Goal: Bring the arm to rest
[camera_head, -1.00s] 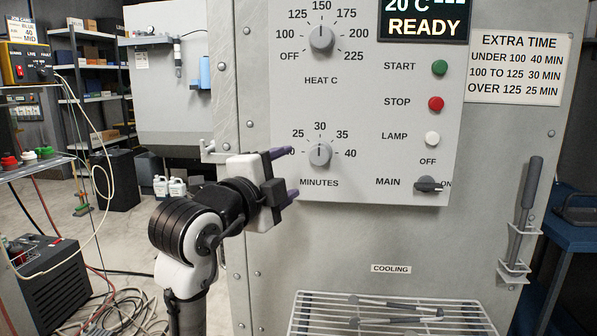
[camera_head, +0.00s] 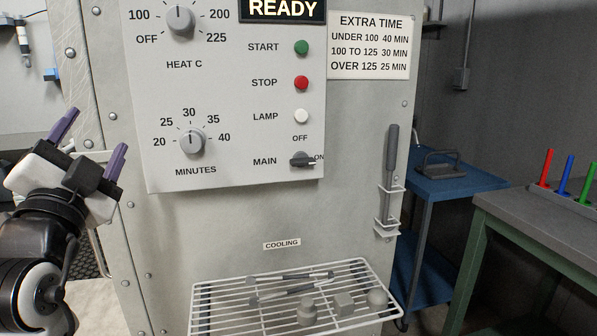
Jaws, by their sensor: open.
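My gripper (camera_head: 92,142) is at the left of the head view, in front of the left edge of the oven cabinet. Its two purple fingers point up and stand apart with nothing between them. It is to the left of the control panel (camera_head: 240,120) and shows no contact with it. The minutes knob (camera_head: 191,141) points near 30. The display (camera_head: 284,9) reads READY. The lower part of my arm is cut off by the picture's edge.
A wire cooling rack (camera_head: 225,316) with several metal parts juts out below the panel. A dark-handled tool (camera_head: 391,150) hangs in a holder (camera_head: 386,228) on the cabinet. A blue table (camera_head: 465,183) and a green-framed bench (camera_head: 530,212) stand at the right, with floor between them.

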